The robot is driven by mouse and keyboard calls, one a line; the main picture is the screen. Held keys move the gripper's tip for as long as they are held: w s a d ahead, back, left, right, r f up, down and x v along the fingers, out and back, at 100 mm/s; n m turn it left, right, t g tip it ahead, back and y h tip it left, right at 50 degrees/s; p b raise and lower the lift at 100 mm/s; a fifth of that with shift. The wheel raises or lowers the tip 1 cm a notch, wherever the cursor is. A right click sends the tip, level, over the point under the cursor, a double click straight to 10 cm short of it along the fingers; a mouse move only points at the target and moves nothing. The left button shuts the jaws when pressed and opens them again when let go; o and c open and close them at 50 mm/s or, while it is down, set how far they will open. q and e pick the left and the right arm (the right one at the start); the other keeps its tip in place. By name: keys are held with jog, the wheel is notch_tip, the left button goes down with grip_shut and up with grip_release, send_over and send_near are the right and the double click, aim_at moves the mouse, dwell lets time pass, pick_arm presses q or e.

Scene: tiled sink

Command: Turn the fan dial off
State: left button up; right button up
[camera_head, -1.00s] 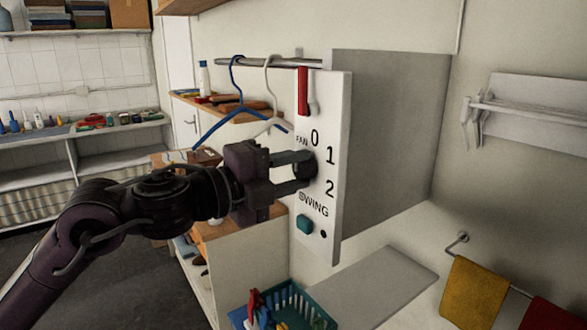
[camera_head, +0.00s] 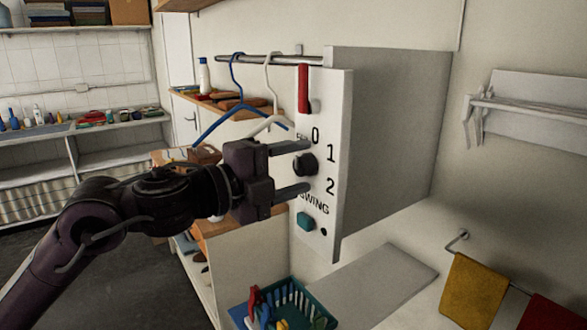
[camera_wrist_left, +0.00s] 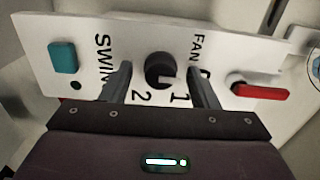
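The fan dial (camera_head: 306,164) is a small round black knob on the white front panel (camera_head: 338,120) of a grey box. The marks 0, 1 and 2 are printed beside it. It also shows in the left wrist view (camera_wrist_left: 159,70), with a light patch at its edge on the side of the 1; its exact setting is hard to read. My left gripper (camera_head: 300,167) is open. Its two fingers stand on either side of the dial, above and below it in the head view, with gaps to the knob. My right gripper is in neither view.
A red lever (camera_head: 303,88) is above the dial, and a teal button (camera_head: 305,221) is below it. A blue hanger (camera_head: 236,105) and a white hanger (camera_head: 272,100) hang from a rail left of the panel. A teal basket (camera_head: 290,300) stands below.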

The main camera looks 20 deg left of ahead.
pick_arm(q)
jog(key=shift+s+a+f, duration=0.1)
jog(key=shift+s+a, duration=0.05)
jog(key=shift+s, duration=0.05)
jog(key=b+v, duration=0.5)
jog(key=v, duration=0.2)
jog(key=shift+b, duration=0.35)
jog(key=shift+s+a, duration=0.1)
jog(key=shift+s, duration=0.05)
